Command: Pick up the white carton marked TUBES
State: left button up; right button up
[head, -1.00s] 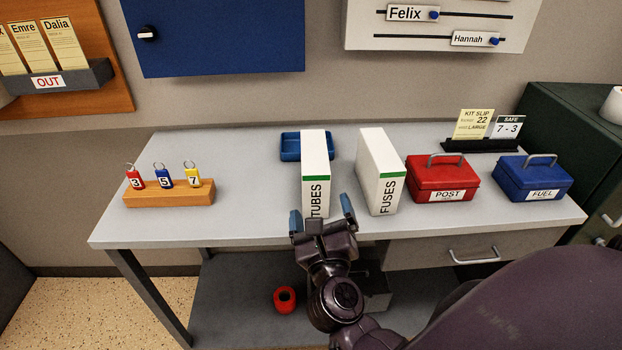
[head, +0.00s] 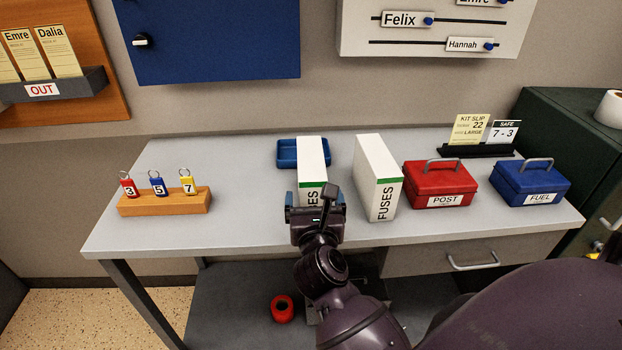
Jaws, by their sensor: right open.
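The white carton marked TUBES (head: 312,162) stands upright on the grey table, with a green band on its front. Only the end of its lettering shows, because my right gripper (head: 315,206) covers its lower front. The gripper is open, with one blue fingertip at each side of the carton's lower part. I cannot tell whether the fingers touch it. The similar white carton marked FUSES (head: 378,178) stands just to its right. My left gripper is not in view.
A blue tray (head: 288,153) lies behind the carton. A red POST box (head: 437,188) and a blue FUEL box (head: 528,186) stand at the right. A wooden key block (head: 165,202) is at the left. The table between block and carton is clear.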

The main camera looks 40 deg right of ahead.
jog(key=shift+x, duration=2.35)
jog(key=shift+a+r, duration=0.15)
jog(key=shift+c, duration=0.3)
jog(key=c, duration=1)
jog(key=shift+c, duration=0.6)
jog(key=shift+r, duration=0.15)
